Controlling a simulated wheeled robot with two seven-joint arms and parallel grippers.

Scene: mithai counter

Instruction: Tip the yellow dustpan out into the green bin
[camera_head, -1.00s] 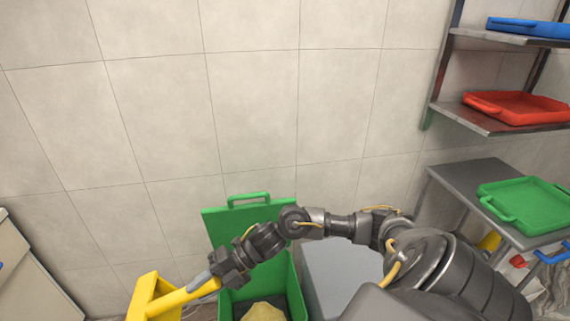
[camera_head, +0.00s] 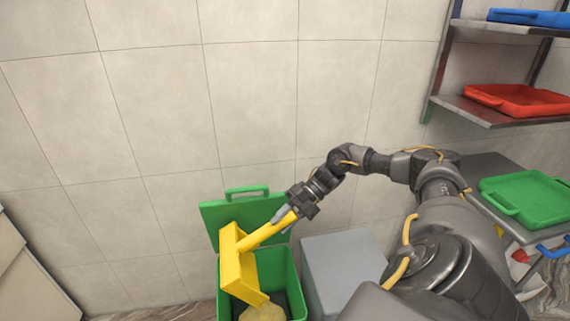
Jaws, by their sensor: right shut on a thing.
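The yellow dustpan (camera_head: 239,267) hangs over the left part of the green bin (camera_head: 289,269), its pan tilted steeply with the lower edge at the bin's mouth. My right gripper (camera_head: 299,207) is shut on the dustpan's yellow handle, above the bin's right rear side. The bin's green lid (camera_head: 244,213) stands open against the wall. A pale yellowish heap (camera_head: 264,312) shows inside the bin, below the pan's edge. I cannot tell whether anything is still in the pan, as its inside is partly turned away. My left gripper is out of view.
A grey box (camera_head: 342,268) stands close to the bin's right. At the right, a table holds a green tray (camera_head: 527,200), and shelves hold a red tray (camera_head: 517,100) and a blue tray (camera_head: 530,17). Pale cabinets (camera_head: 30,275) stand at the lower left.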

